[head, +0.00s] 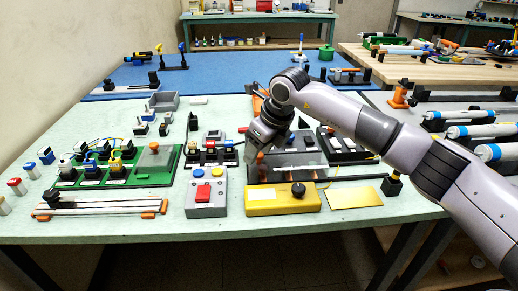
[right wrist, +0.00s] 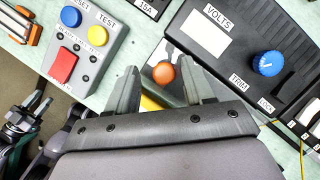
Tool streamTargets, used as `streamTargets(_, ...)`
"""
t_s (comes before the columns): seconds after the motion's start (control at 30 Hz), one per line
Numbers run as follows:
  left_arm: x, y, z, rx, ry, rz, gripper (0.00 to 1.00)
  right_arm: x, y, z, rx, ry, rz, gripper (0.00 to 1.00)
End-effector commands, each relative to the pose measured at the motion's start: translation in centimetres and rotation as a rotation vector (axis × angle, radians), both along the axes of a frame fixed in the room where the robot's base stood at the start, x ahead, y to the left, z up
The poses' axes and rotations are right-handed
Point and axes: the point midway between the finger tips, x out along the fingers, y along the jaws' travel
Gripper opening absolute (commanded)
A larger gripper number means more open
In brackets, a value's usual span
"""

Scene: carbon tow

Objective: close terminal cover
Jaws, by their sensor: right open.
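My right gripper (head: 252,153) is low over the middle of the green table, pointing down beside a smoky see-through panel (head: 300,160), which may be the terminal cover. In the right wrist view its two fingers (right wrist: 163,90) are apart with nothing gripped. A round orange knob (right wrist: 163,73) shows beyond and between the fingertips; I cannot tell whether they touch it. The arm hides this knob in the head view. Another smoky cover (head: 154,158) with an orange knob lies on the green board.
A grey button box (head: 206,196) stands left of the gripper and a yellow box (head: 262,201) with a black knob in front. A black VOLTS box (right wrist: 225,50) with a blue knob is close on the right in the wrist view. A brass plate (head: 354,197) lies front right.

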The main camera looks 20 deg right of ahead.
Motion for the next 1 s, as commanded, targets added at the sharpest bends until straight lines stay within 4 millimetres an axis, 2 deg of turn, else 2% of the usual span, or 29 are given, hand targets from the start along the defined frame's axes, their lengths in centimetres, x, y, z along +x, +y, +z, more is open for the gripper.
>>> streamTargets(0.4,0.0,-0.1,-0.1,-0.001,0.000,-0.001,0.43,-1.8,-1.1,5.5,0.002,-0.005,0.002,0.52)
streamTargets(0.5,0.0,-0.1,-0.1,-0.002,0.000,-0.001,0.43,-2.1,-1.3,6.3,0.002,-0.004,0.001,0.52)
streamTargets(1.0,0.0,-0.1,-0.1,-0.002,-0.001,-0.001,0.43,-2.3,-1.3,6.6,0.002,-0.001,0.001,0.52)
